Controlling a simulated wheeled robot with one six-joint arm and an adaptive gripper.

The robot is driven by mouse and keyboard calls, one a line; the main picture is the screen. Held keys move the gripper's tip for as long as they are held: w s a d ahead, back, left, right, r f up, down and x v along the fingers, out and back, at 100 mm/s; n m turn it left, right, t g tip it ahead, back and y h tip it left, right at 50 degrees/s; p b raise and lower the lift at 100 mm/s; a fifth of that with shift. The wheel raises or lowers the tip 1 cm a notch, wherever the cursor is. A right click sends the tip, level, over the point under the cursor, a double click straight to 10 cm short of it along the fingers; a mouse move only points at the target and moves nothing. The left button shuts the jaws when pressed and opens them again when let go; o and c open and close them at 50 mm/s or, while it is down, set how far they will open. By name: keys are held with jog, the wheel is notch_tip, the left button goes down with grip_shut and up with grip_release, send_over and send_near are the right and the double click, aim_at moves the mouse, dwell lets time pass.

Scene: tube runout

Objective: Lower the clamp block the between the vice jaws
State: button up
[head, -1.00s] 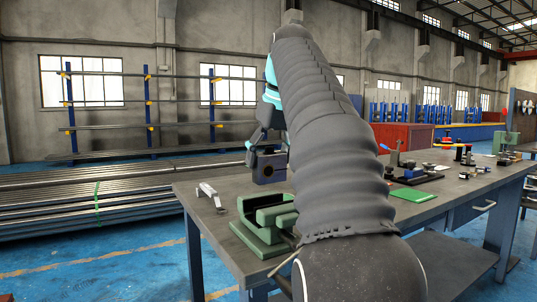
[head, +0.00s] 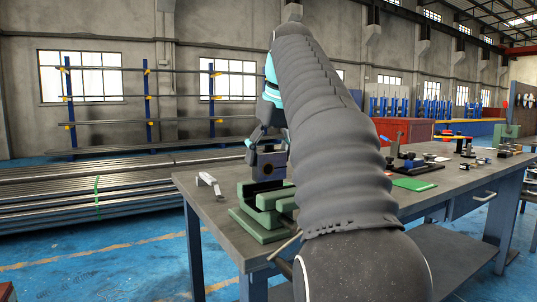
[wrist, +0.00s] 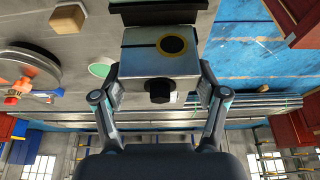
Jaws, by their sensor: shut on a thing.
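The clamp block (head: 268,167) is a grey block with a dark round hole in its face. My gripper (head: 264,146) is shut on it from above, partly hidden behind my arm. The green vice (head: 258,225) stands on the near corner of the table. The block's lower edge appears just at the vice's upper edge in the head view. I cannot tell whether it touches the vice or is between the jaws.
A light metal tool (head: 209,184) lies on the grey table (head: 205,205) left of the vice. A green mat (head: 413,184) and several dark fixtures lie to the right. The vice handle (head: 285,246) sticks out in front.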

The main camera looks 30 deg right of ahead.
aim_at(269, 173)
jog(key=shift+f+b, duration=1.6)
jog(key=shift+f, duration=0.55)
jog(key=o, duration=1.8)
jog(key=shift+v, duration=2.55)
jog(key=s, duration=1.2)
jog(key=shift+d, duration=0.2)
